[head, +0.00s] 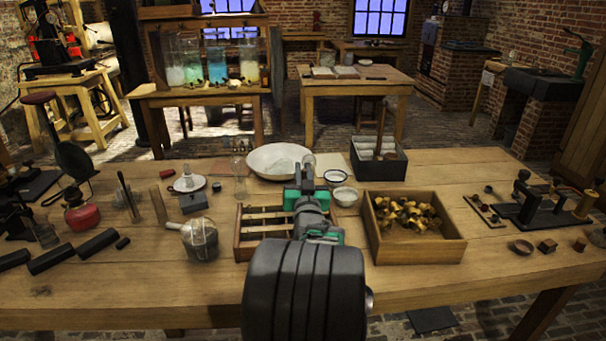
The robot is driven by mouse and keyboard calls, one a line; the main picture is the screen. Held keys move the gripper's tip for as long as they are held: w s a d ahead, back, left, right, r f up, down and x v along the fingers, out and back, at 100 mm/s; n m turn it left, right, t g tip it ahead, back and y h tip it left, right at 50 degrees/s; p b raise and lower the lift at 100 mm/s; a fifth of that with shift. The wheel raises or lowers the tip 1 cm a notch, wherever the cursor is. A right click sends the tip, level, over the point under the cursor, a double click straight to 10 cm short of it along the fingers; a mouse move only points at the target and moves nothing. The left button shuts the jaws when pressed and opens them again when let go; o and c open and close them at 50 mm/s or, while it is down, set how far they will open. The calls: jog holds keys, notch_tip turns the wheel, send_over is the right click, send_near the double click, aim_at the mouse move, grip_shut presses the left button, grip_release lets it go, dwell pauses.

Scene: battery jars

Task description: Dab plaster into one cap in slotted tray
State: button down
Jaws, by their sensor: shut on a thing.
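The wooden slotted tray (240,240) lies on the bench in front of me; my arm covers its right part. I cannot make out a cap in its slots. My gripper (304,177) is over the back of the tray, near the front right rim of a wide white bowl (262,158) with pale stuff in it. It is shut on a thin tool, mostly hidden by the gripper. A small white bowl (345,197) stands to the right of my gripper. Several brass caps (408,215) lie heaped in an open wooden box (427,252) at the right.
A round flask (200,240) stands left of the tray. A clear glass cylinder (239,180) stands behind it. The bench front (150,285) is mostly clear.

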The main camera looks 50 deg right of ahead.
jog(key=shift+r+p, duration=1.1)
jog(key=shift+r, duration=1.55)
